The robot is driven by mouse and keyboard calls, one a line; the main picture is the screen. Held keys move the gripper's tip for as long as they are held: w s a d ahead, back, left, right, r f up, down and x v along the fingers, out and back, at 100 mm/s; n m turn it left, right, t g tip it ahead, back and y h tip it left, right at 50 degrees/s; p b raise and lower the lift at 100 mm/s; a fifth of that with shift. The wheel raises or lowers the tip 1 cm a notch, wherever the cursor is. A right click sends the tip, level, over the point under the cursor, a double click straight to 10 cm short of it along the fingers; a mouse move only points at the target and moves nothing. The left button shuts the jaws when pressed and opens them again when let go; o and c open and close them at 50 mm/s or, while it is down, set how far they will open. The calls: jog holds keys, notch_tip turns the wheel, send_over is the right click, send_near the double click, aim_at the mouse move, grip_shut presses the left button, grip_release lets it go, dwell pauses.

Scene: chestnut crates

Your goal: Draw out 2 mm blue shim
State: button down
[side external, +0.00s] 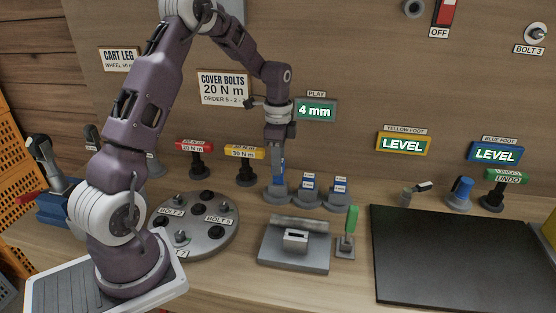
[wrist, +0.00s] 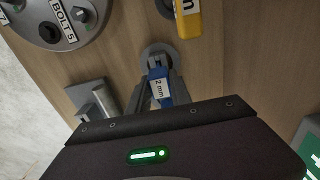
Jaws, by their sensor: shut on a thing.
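The blue shim (side external: 282,168) stands upright at the left of a row of grey holders in the side view. In the wrist view the blue shim (wrist: 160,88) shows a white "2 mm" label. My gripper (side external: 277,158) points down and is shut on it, with the fingers (wrist: 155,92) on either side. The shim is directly above its round grey holder (side external: 273,197). I cannot tell whether its lower end is still inside the holder.
A yellow 30 N m tool (side external: 244,152) and a red 20 N m tool (side external: 194,146) stand left of the shims. A round bolt plate (side external: 215,240) and a grey fixture (side external: 293,262) lie in front. A green "4 mm" display (side external: 315,110) hangs behind. A black mat (side external: 460,255) lies right.

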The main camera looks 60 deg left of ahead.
jog(key=shift+f, duration=1.8)
jog(key=c, duration=1.1)
grip_release()
notch_tip(320, 180, up, 6)
jog(key=shift+r, duration=0.5)
